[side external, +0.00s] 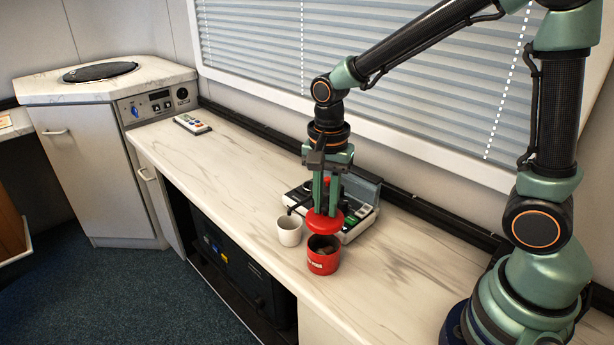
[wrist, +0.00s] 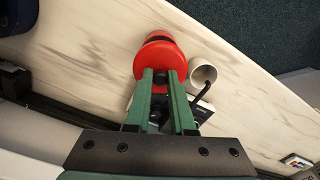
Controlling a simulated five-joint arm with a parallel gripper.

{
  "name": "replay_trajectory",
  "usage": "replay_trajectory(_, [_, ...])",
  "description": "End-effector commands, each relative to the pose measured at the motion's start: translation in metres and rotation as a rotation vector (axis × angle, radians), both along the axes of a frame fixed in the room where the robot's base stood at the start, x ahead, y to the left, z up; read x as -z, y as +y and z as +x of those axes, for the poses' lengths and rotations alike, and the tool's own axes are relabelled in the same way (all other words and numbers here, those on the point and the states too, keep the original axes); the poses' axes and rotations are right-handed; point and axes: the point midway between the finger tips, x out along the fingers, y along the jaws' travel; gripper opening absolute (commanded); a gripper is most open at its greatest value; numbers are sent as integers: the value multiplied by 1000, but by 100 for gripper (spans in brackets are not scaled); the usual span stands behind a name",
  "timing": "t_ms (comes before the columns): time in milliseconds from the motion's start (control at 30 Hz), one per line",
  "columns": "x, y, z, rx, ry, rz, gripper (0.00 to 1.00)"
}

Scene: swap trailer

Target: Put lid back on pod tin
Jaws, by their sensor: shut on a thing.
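The pod tin (side external: 323,258) is a round red tin with pale lettering, upright on the counter, with dark contents showing through its open top. The red lid (side external: 325,223) is held above the tin, apart from it and roughly level. My gripper (side external: 326,205) points down and is shut on the lid at its top. In the wrist view the lid (wrist: 160,62) is at the ends of the fingers of my gripper (wrist: 160,85). It hides most of the tin, of which only a red edge shows beyond it.
A white cup (side external: 290,231) stands just left of the tin; it also shows in the wrist view (wrist: 204,74). The counter's front edge is close to the tin.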

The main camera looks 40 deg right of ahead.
Motion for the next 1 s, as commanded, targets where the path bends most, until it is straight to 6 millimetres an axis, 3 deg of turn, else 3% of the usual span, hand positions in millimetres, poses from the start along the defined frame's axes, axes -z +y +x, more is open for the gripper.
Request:
replay_trajectory(633, [50,0,-1,0,3,0,0])
replay_trajectory(1000, [63,0,0,0,0,0,0])
